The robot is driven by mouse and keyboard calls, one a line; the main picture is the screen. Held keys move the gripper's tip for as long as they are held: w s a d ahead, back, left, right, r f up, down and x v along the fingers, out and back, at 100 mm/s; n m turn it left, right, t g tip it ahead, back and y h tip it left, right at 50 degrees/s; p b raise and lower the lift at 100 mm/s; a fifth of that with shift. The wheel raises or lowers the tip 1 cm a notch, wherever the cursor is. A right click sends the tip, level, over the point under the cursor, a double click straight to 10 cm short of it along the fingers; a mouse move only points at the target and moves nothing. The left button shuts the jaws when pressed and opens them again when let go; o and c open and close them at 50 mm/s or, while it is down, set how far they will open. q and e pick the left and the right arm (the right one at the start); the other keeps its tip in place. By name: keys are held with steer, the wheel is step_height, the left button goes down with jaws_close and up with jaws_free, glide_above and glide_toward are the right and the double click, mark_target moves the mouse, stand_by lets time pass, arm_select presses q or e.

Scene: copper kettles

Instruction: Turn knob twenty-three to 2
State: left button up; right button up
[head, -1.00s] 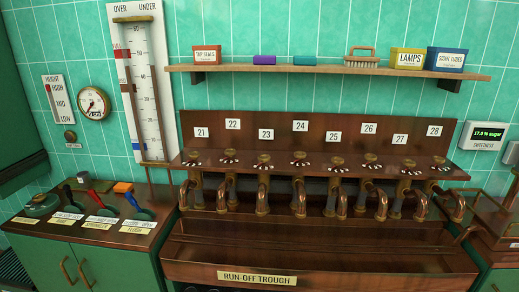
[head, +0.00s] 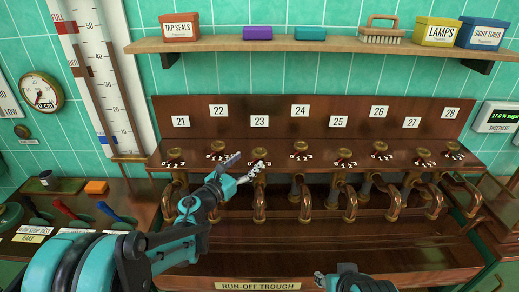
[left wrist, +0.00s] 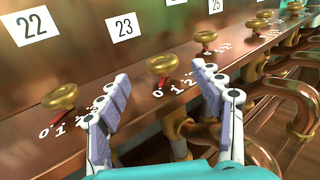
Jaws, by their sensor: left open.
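Knob 23 is a round brass knob (head: 259,151) on the copper ledge below the label 23 (head: 260,121). My left gripper (head: 247,164) is open just in front of it, coming in from the lower left. In the left wrist view knob 23 (left wrist: 160,66) shows beyond and between the two open fingers (left wrist: 160,75), with no contact visible. Its red pointer appears to face the 0 of its white 0-to-3 scale; the last digit is hidden by a finger. My right gripper (head: 340,277) is at the bottom edge, its jaws unclear.
Knob 22 (left wrist: 60,97) and knob 24 (left wrist: 206,37) stand close on either side. Curved copper spouts (head: 305,205) hang below the ledge, over the run-off trough (head: 400,258). A wooden shelf (head: 330,44) holding boxes and a brush is above.

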mark_target(255, 155)
arm_select(q)
steer(key=b+x, duration=0.1)
steer(key=x, duration=0.6)
steer(key=shift+w+d+f+b, duration=0.1)
steer(key=shift+w+d+b, duration=0.15)
steer(key=shift+d+b, duration=0.1)
steer(key=c, duration=1.2)
